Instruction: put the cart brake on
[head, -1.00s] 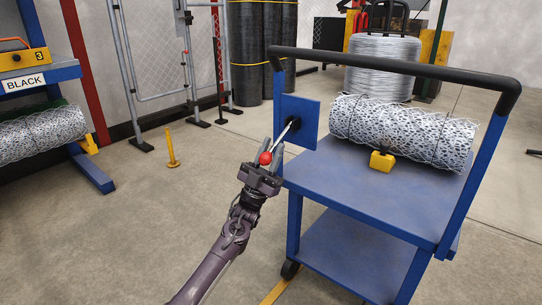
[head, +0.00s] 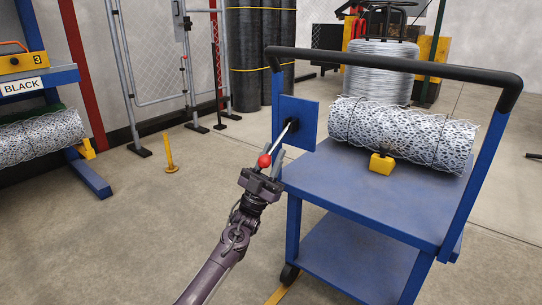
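The blue cart (head: 365,205) stands at the right, with a black-covered handle bar across its top. A blue plate (head: 308,112) on its left post carries the brake lever, a thin silver rod with a red knob (head: 264,161), slanting down toward the lower left. My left gripper (head: 265,163) is at the knob, its fingers spread with the knob between them in the picture. I cannot tell whether either finger touches it. My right gripper is not in view.
A rolled wire mesh (head: 400,134) and a yellow block (head: 382,164) lie on the cart's top. A yellow floor post (head: 170,154) stands to the left. A blue rack (head: 88,172) with another mesh roll is at far left.

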